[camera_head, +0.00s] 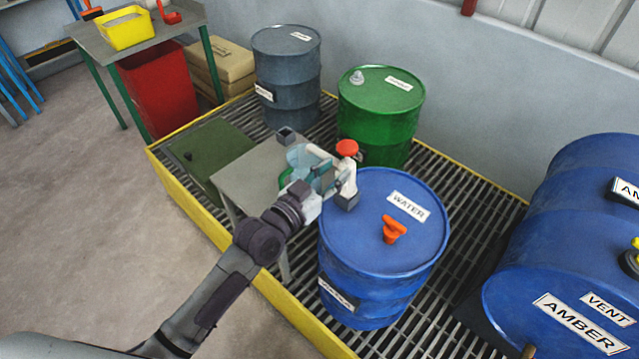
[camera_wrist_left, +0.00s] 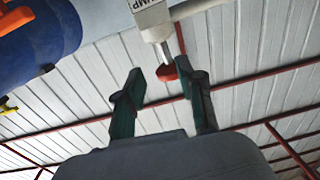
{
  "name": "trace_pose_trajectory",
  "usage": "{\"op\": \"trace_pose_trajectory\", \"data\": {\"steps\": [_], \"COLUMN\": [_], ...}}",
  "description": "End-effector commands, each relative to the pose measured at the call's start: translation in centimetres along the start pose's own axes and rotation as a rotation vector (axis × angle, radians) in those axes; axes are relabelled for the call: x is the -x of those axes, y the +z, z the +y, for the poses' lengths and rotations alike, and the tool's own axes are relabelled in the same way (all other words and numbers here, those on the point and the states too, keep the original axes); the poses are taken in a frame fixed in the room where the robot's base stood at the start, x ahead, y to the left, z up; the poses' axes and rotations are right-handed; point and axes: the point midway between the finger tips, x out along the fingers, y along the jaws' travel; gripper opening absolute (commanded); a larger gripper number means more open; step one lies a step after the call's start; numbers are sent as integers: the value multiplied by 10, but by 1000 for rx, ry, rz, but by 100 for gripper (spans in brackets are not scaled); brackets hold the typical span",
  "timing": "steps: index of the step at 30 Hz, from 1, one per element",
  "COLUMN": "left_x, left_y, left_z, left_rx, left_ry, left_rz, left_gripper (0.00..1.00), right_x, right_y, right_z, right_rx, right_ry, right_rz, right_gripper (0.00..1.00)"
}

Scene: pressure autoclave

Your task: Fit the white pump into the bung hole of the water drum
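The white pump (camera_head: 350,177) with its red knob (camera_head: 347,148) appears at the left rim of the blue water drum (camera_head: 378,275). I cannot tell what it rests on. An orange T-shaped piece (camera_head: 393,230) is on the drum's lid; no open bung hole is visible. My left gripper (camera_head: 322,177) is just left of the pump. In the left wrist view its two dark green fingers (camera_wrist_left: 160,95) are spread apart. The pump's body (camera_wrist_left: 152,17) is beyond the fingertips, and its red knob (camera_wrist_left: 167,73) is partly behind the right finger. My right gripper is out of view.
A small grey table (camera_head: 250,178) stands left of the drum, under my gripper. A green drum (camera_head: 380,115) and a grey drum (camera_head: 287,75) stand behind. A large blue AMBER drum (camera_head: 575,235) lies at the right. The yellow-edged grating (camera_head: 455,190) carries them.

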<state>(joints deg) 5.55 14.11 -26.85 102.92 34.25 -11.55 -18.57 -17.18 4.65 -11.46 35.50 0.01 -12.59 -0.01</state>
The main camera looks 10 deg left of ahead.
Motion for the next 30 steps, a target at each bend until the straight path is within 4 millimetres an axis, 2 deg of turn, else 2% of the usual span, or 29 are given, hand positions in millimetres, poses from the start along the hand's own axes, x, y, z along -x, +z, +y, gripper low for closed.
{"op": "trace_pose_trajectory", "data": {"steps": [3, 9, 27, 30], "left_x": [25, 47, 52, 52], "left_y": [2, 2, 1, 12], "left_z": [0, 0, 0, -3], "left_rx": [0, 0, 1, 4], "left_ry": [2, 0, 1, -9], "left_rz": [-4, -4, -4, -23], "left_gripper": [38, 38, 38, 38], "right_x": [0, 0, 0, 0], "right_y": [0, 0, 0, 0], "right_z": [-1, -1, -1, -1], "right_rx": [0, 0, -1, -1], "right_ry": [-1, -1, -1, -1], "right_rz": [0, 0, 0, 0], "right_gripper": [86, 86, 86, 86]}}
